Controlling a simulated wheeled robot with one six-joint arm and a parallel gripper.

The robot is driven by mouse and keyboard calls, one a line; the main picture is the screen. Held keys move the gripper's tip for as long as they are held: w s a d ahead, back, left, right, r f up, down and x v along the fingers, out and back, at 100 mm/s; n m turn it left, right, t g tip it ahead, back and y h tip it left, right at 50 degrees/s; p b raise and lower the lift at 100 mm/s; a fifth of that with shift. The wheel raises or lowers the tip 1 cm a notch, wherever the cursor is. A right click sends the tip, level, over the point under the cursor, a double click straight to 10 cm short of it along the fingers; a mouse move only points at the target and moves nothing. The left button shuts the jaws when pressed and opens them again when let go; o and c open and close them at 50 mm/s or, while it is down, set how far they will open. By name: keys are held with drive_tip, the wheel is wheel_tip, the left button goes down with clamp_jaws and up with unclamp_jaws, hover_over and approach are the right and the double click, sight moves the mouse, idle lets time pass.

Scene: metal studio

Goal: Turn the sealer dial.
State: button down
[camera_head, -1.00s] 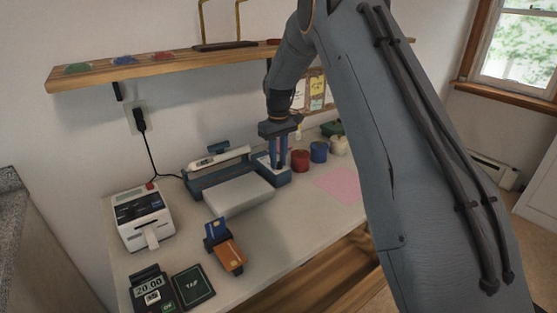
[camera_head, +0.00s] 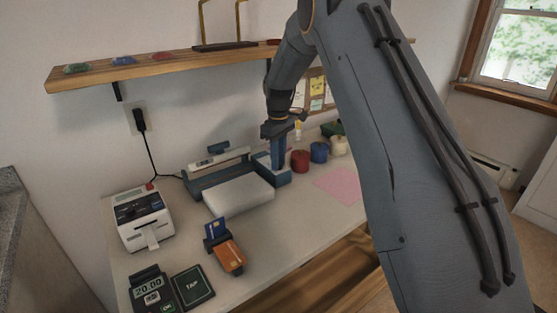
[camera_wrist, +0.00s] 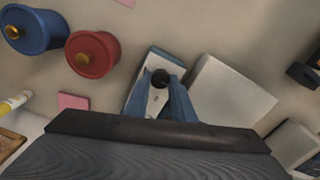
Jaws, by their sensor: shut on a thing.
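The sealer (camera_head: 232,166) lies on the counter, with a blue body, a raised sealing arm and a small blue-and-white box at its right end. My gripper (camera_head: 277,168) reaches straight down onto the box. In the wrist view my gripper (camera_wrist: 160,82) has one blue finger on each side of the dial, and it is shut on it. In the head view the fingers hide the dial.
A red spool (camera_head: 299,161) and a blue spool (camera_head: 319,152) stand close right of my gripper. A white block (camera_head: 240,194) sits in front of the sealer. A label printer (camera_head: 143,217) and card reader (camera_head: 153,292) stand left. A shelf (camera_head: 150,66) hangs above.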

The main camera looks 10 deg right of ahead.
drive_tip(key=shift+r, duration=0.1)
drive_tip(key=c, duration=1.5)
unclamp_jaws()
wheel_tip(320, 180, up, 8)
drive_tip(key=shift+f+b, duration=0.1)
drive_tip(key=shift+b, duration=0.65)
